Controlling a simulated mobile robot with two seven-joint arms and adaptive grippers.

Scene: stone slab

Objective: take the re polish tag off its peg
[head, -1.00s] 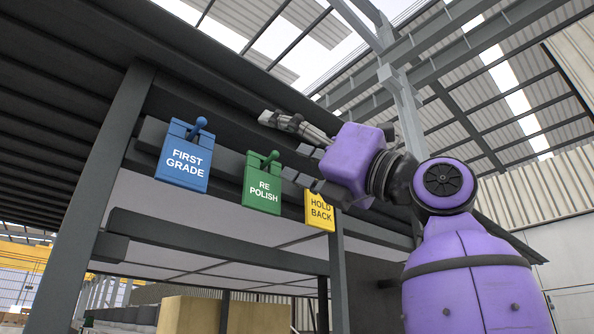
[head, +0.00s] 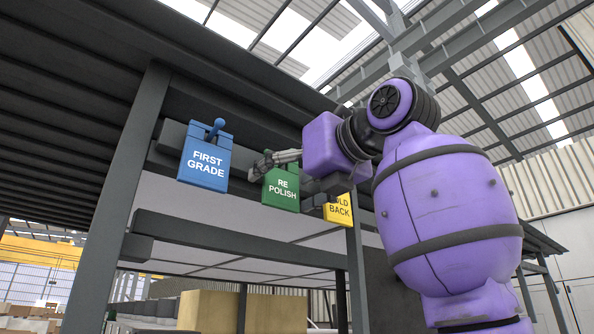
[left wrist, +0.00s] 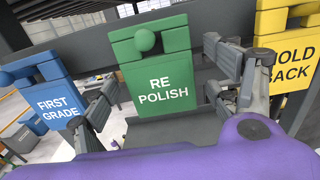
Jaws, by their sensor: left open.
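The green RE POLISH tag (head: 281,190) hangs on the beam in the middle of the tag row. In the left wrist view the tag (left wrist: 160,85) is central, with its round green peg (left wrist: 145,40) near the top. My left gripper (head: 283,182) is open around the tag. In the wrist view one finger is at its left and one at its right, and no grip on it shows. In the head view the upper finger hides the peg and the tag's top. My right gripper is not in view.
The blue FIRST GRADE tag (head: 205,160) hangs to the left, close to one finger in the wrist view. The yellow HOLD BACK tag (head: 339,211) hangs to the right, partly covered by my gripper. A grey post (head: 120,200) stands left of the tags.

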